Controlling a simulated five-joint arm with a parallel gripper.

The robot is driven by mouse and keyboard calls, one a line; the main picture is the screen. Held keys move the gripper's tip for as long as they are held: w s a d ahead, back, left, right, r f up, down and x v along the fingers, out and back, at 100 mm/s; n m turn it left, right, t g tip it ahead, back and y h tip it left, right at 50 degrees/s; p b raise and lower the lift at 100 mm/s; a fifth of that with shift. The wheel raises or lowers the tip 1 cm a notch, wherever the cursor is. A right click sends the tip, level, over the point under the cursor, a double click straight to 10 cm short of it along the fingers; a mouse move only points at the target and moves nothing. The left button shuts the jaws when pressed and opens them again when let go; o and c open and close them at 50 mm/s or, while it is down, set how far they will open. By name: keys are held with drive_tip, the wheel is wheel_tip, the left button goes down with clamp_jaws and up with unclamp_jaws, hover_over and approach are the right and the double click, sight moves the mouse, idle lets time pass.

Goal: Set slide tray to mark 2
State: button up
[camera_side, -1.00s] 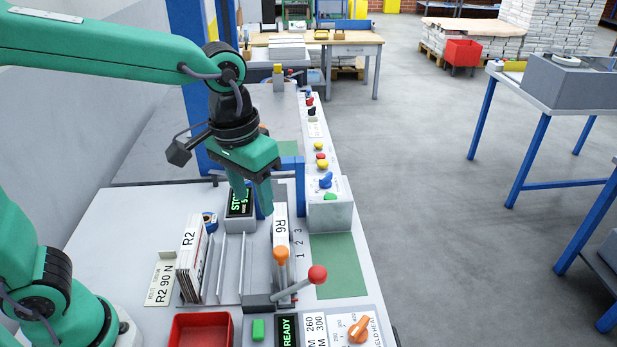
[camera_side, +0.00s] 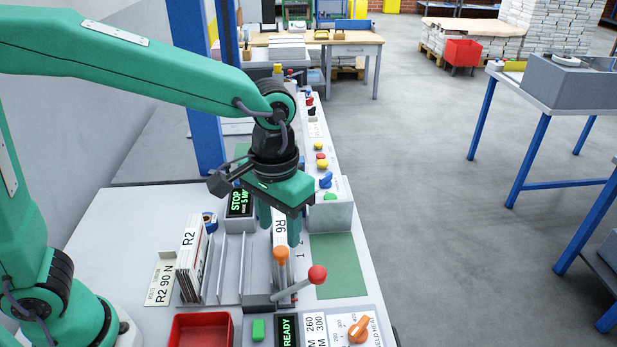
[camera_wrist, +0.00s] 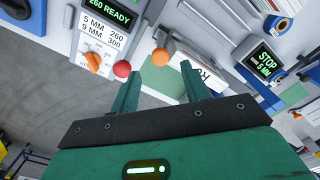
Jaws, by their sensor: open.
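My gripper (camera_side: 279,232) points down over the bench, its two fingers apart. In the side view they stand at either side of a white labelled plate (camera_side: 281,241). An orange knob (camera_side: 281,256) stands just in front of this plate. In the wrist view my gripper (camera_wrist: 160,70) is open, and the orange knob (camera_wrist: 160,57) appears near the gap between the fingertips; contact is not clear. The printed mark 1 (camera_side: 300,255) shows right of the plate; marks 2 and 3 are hidden behind my gripper. I cannot tell the slide tray's exact outline.
A red-ball lever (camera_side: 317,275) stands close to the orange knob. An R2 block (camera_side: 191,258) and upright metal dividers (camera_side: 228,268) are at left. A red bin (camera_side: 201,331), a STOP display (camera_side: 239,203) and an orange dial (camera_side: 359,329) are nearby.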

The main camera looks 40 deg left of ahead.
sight(281, 250)
drive_tip(key=shift+f, duration=2.5)
clamp_jaws()
